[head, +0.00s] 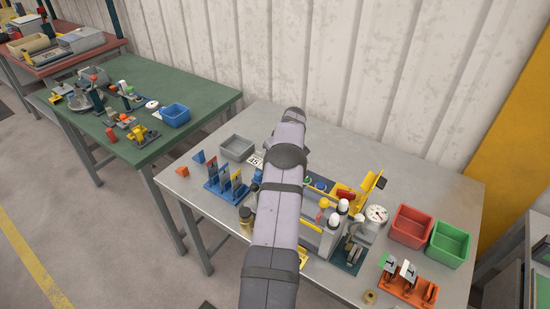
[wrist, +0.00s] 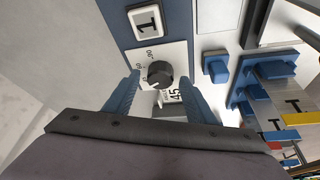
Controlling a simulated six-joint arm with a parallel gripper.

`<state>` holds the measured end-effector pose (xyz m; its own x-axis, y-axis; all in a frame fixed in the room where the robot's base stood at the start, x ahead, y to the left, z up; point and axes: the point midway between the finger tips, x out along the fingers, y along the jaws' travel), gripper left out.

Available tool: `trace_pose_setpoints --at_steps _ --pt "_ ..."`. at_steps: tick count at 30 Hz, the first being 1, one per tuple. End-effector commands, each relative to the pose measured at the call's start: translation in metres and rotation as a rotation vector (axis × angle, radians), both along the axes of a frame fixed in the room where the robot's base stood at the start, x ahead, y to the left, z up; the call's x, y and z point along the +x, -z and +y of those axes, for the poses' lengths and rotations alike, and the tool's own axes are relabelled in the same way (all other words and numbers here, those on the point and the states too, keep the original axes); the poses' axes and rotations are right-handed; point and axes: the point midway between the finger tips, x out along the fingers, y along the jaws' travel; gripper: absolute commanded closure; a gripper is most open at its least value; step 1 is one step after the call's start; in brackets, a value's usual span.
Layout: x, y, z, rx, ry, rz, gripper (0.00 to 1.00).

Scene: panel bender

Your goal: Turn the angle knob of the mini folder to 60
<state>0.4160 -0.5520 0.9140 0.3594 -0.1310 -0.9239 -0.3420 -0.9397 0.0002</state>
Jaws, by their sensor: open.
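The angle knob (wrist: 160,74) is a round black knob on a white dial plate (wrist: 138,52) with printed numbers, seen in the wrist view. A small pale mark shows near its lower edge; I cannot read the exact setting. My gripper (wrist: 159,80) is open, with one blue finger on each side of the knob. I cannot tell whether either finger touches it. A white tag reading 45 (wrist: 175,95) shows just below the knob, partly behind the right finger. In the head view my arm hides the knob and the gripper and covers part of the mini folder.
A plate marked 1 (wrist: 147,21) is above the dial. On the grey table stand a grey bin (head: 237,148), a blue rack (head: 226,187), a dial gauge (head: 376,214), red (head: 411,226) and green (head: 450,243) bins and an orange rack (head: 408,288). The table's front left is clear.

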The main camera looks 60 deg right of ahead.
Motion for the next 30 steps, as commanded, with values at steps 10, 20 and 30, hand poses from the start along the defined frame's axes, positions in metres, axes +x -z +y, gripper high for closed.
trace_pose_setpoints --at_steps 10,20,30 --pt "-0.0001 -0.0003 0.0001 0.001 0.002 0.0 0.91" --pt "0.0007 0.0007 0.0011 0.001 0.08 0.0 0.91" --pt "0.0023 0.0008 0.0025 -0.002 0.33 0.0 0.91"
